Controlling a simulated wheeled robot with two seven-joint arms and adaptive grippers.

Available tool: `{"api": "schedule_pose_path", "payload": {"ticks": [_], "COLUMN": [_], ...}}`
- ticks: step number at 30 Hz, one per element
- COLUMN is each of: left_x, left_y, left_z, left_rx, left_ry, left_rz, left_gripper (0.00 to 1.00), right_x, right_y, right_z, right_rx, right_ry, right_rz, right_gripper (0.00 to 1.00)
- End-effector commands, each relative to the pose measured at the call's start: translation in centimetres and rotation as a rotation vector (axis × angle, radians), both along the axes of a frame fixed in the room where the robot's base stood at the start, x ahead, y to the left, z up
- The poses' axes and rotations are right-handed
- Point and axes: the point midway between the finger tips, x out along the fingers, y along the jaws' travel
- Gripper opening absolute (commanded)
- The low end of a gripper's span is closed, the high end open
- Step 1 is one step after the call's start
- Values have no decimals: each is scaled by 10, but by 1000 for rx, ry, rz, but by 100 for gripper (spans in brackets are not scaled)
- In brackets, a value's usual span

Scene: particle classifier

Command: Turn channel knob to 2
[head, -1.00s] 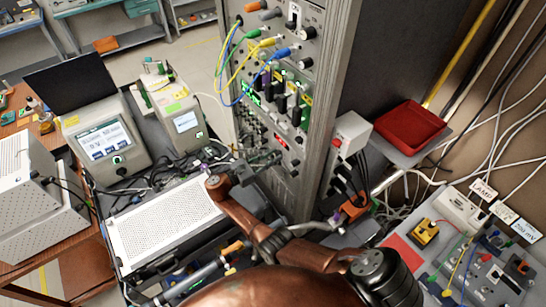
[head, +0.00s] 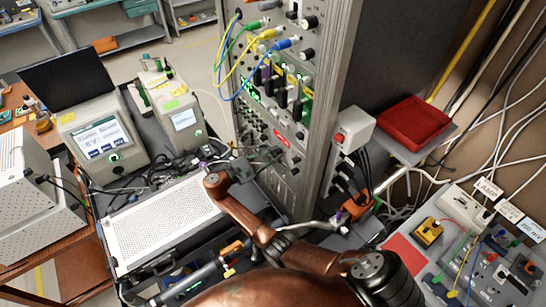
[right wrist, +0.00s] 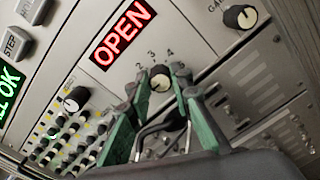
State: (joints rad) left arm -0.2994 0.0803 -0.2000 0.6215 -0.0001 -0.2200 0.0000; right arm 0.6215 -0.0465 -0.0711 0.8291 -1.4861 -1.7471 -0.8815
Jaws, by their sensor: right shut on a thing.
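The channel knob (right wrist: 160,78) is a small dark round knob with a pale face on the grey rack panel. Printed numbers 2, 3, 4 and 5 arc around its top in the right wrist view. My right gripper (right wrist: 161,88) has its green fingers on either side of the knob and is shut on it. The fingers hide its sides, and I cannot read its pointer clearly. In the head view, my right gripper (head: 267,157) is at the lower rack front, small and partly lost among dark parts. My left gripper is not in view.
A lit red OPEN display (right wrist: 122,35) sits above and left of the knob. Other knobs (right wrist: 240,17) and (right wrist: 76,99) flank it. In the head view, cables (head: 235,70) hang on the upper rack. A white perforated box (head: 160,220) lies left of my right arm.

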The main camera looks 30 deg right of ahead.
Motion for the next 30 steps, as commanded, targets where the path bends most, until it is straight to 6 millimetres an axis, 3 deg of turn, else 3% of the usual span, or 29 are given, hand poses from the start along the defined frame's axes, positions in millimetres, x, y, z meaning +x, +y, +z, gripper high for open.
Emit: {"api": "schedule_pose_path", "payload": {"ticks": [30], "left_x": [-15], "left_y": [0], "left_z": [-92], "left_rx": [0], "left_ry": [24], "left_rz": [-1], "left_gripper": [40], "right_x": [-1], "right_y": [0], "right_z": [-6], "right_rx": [74], "right_ry": [-921], "right_rz": [-1], "right_gripper": [0]}}
